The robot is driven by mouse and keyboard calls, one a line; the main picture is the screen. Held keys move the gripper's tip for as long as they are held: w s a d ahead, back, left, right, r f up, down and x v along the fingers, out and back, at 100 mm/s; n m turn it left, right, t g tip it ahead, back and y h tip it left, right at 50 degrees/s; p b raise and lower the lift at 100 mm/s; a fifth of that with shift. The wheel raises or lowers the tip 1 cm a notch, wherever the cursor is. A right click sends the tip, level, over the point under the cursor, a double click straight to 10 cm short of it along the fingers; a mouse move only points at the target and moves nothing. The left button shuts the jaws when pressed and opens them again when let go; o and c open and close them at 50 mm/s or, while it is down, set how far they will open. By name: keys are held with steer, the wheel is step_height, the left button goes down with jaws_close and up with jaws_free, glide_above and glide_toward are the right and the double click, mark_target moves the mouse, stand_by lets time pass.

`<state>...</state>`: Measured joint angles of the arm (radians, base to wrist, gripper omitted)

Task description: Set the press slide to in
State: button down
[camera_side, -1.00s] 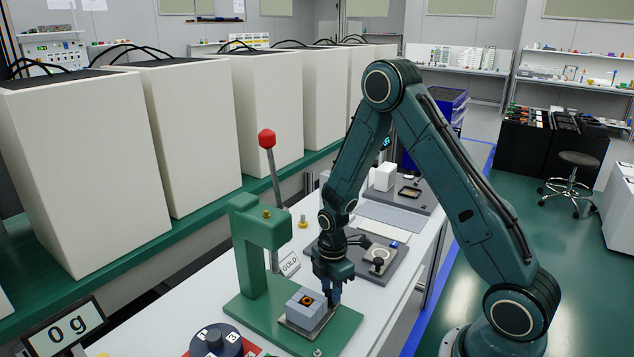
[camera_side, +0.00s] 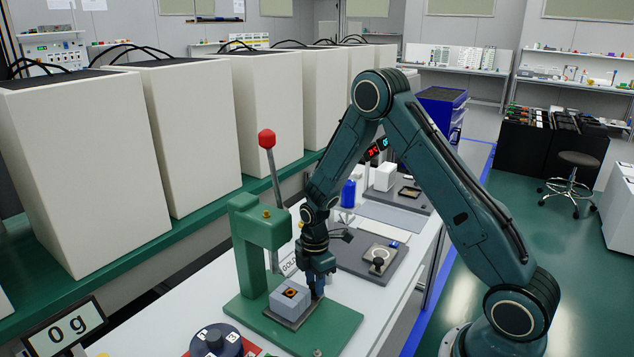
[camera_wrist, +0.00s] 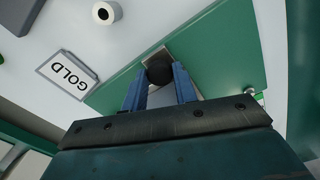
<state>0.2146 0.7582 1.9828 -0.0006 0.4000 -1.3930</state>
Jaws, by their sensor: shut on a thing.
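The green press (camera_side: 258,250) stands on its green base (camera_side: 345,322), with a red-knobbed lever (camera_side: 267,139). The press slide (camera_side: 288,319) is a thin grey plate low on the base, bearing a grey block (camera_side: 288,300) with an orange and black recess on top. The block sits close in front of the press column. My gripper (camera_side: 317,288) is at the slide's right end. In the wrist view, my gripper (camera_wrist: 160,85) has its blue fingers shut around a dark round knob (camera_wrist: 159,72) at the end of the slide. The slide's far part is hidden there.
A GOLD sign (camera_wrist: 67,74) stands beside the press base. A dark round holder (camera_side: 217,340) lies at the front left, and a grey plate with a round fixture (camera_side: 380,258) is behind. Large white cabinets (camera_side: 190,135) line the left.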

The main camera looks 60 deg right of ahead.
steer(key=c, duration=1.1)
jaws_free()
steer(key=shift+r, duration=0.15)
step_height(320, 180, up, 14)
steer(key=shift+f, duration=0.25)
